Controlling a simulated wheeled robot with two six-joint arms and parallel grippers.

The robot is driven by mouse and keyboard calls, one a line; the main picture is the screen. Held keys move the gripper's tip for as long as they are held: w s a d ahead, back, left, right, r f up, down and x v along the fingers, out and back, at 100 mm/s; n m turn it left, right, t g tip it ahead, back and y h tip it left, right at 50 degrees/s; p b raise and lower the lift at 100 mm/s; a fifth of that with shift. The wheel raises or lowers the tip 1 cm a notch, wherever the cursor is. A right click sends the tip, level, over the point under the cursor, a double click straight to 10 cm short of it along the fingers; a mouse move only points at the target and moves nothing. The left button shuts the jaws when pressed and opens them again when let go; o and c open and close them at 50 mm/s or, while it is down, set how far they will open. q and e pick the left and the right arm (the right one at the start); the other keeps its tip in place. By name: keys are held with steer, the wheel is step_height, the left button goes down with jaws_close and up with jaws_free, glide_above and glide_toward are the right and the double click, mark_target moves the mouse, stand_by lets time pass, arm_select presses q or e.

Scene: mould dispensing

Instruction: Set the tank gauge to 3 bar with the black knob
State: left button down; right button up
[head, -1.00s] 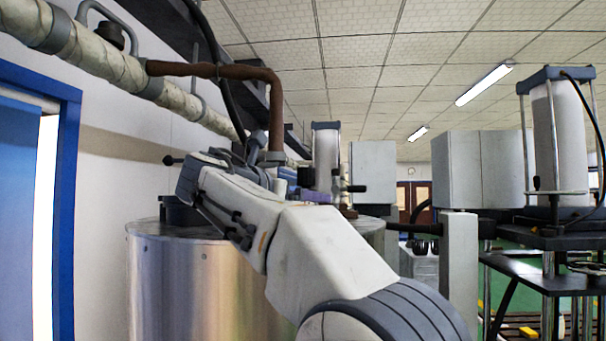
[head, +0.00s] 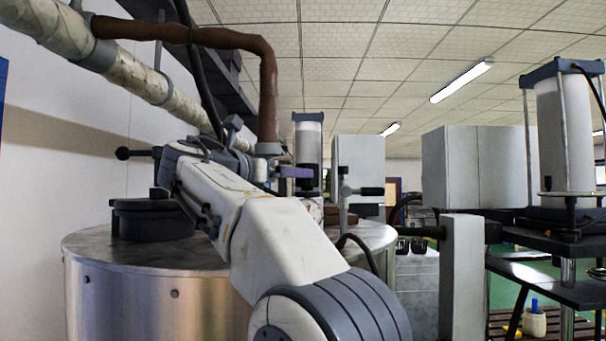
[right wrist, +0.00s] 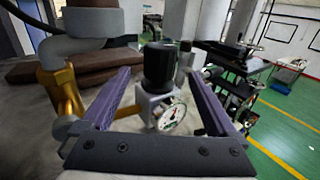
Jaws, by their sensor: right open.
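The black knob (right wrist: 159,64) stands upright on a grey regulator body in the right wrist view. The round white tank gauge (right wrist: 172,117) with a dark needle sits just below it; its reading is too small to tell. My right gripper (right wrist: 159,74) is open, with its purple fingers on either side of the knob and a visible gap to each. In the head view my right arm reaches over the steel tank (head: 150,300), and a purple finger (head: 297,172) shows past the wrist. My left gripper is not in view.
A brass fitting (right wrist: 66,92) and grey pipe stand close beside the left finger. A brown pipe (head: 268,95) comes down onto the tank behind my wrist. A black lidded port (head: 150,218) stands on the tank top. Machines with grey boxes (head: 475,165) stand to the right.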

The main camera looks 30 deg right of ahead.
mark_target(308, 188)
steer(key=p+x, duration=0.2)
steer(key=x, duration=0.5)
steer(key=shift+d, duration=0.2)
steer(key=shift+w+d+f+p, duration=0.1)
steer(key=shift+w+d+p, duration=0.05)
steer(key=shift+d+p, duration=0.2)
steer(key=shift+c, duration=0.3)
steer(key=c, duration=1.3)
